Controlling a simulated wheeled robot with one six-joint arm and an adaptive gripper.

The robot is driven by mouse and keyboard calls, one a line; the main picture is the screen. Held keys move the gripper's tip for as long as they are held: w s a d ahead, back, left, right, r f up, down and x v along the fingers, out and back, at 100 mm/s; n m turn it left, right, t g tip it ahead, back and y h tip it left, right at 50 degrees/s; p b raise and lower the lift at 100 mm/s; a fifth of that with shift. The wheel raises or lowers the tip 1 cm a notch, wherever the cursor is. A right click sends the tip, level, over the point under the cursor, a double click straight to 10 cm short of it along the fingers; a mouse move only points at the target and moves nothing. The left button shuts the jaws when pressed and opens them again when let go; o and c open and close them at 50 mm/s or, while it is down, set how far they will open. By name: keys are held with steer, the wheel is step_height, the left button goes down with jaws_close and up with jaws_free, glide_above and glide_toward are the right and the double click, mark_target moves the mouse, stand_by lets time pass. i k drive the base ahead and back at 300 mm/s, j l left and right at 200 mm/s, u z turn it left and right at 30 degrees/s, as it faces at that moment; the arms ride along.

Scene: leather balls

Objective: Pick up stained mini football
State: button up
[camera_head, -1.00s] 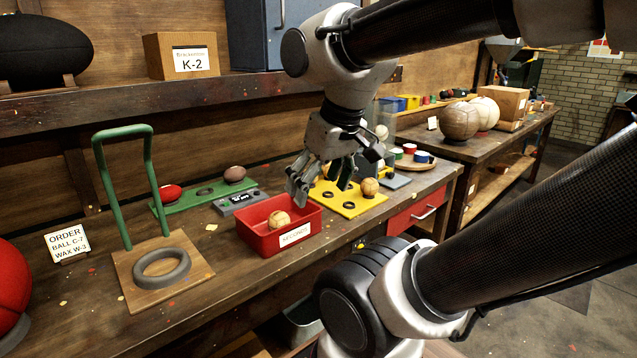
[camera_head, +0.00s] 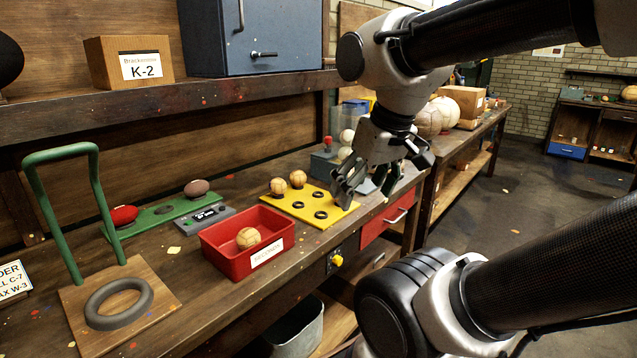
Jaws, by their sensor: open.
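A tan panelled mini ball (camera_head: 248,238) lies in the red SECONDS bin (camera_head: 219,257). Two more tan mini balls, the left one (camera_head: 278,186) and the right one (camera_head: 297,179), sit at the back left of the yellow board (camera_head: 305,214) with ring holes. I cannot tell from here which ball is stained. My gripper (camera_head: 368,195) is open, pointing down over the right end of the yellow board, and covers part of it. Whether a ball is behind or between its fingers is hidden.
A green board (camera_head: 164,213) holds a red ball (camera_head: 124,216) and a brown ball (camera_head: 198,188). A green handle frame (camera_head: 98,205) and grey ring (camera_head: 118,304) stand front left. A grey device (camera_head: 203,220) lies behind the bin. An upper shelf (camera_head: 160,110) overhangs the bench.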

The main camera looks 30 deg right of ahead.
mark_target(277, 186)
steer(key=z, duration=0.4)
steer(key=i+l+u, duration=0.2)
steer(key=l, duration=0.15)
steer(key=i+l+u, duration=0.2)
steer(key=l, duration=0.2)
steer(key=i+l+u, duration=0.2)
steer(key=l, duration=0.25)
steer(key=l+u, duration=0.2)
steer(key=l, duration=0.25)
steer(key=i+l+u, duration=0.2)
steer(key=l, duration=0.25)
